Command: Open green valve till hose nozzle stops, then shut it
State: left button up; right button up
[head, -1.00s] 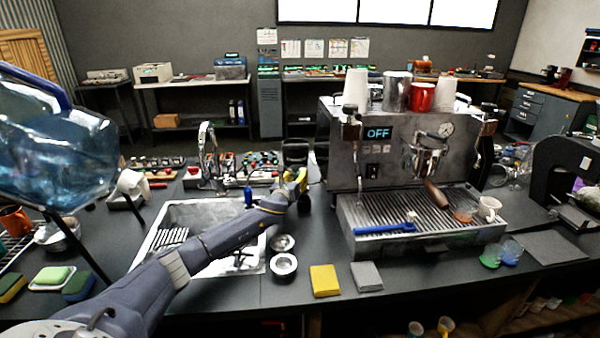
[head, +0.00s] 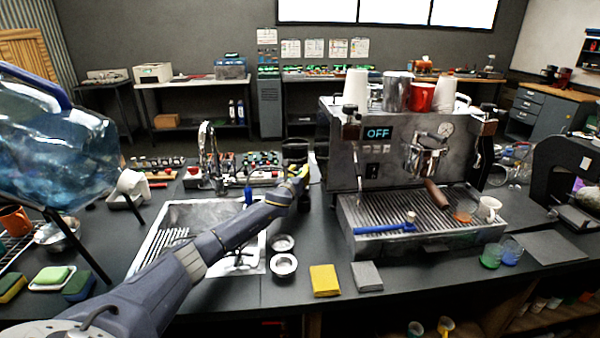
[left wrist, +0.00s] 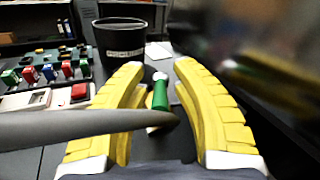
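A green valve handle (left wrist: 160,96) with a pale end shows in the left wrist view, between the two yellow fingers of my left gripper (left wrist: 160,100). The fingers stand apart, with visible gaps on both sides of the handle. A grey tapering rod (left wrist: 80,127) crosses close in front of the camera; I cannot tell whether it is the hose nozzle. In the head view my left gripper (head: 300,175) is between the sink and the coffee machine (head: 400,165), and it hides the valve. My right gripper is not in view.
A black container (left wrist: 122,45) stands just beyond the left fingers. A sink (head: 190,215) lies left, with small metal cups (head: 283,264) beside it. Yellow (head: 325,280) and grey (head: 366,276) pads lie on the front counter.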

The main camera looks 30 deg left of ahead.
pick_arm(q)
grip_shut()
jog(key=shift+a, duration=0.15)
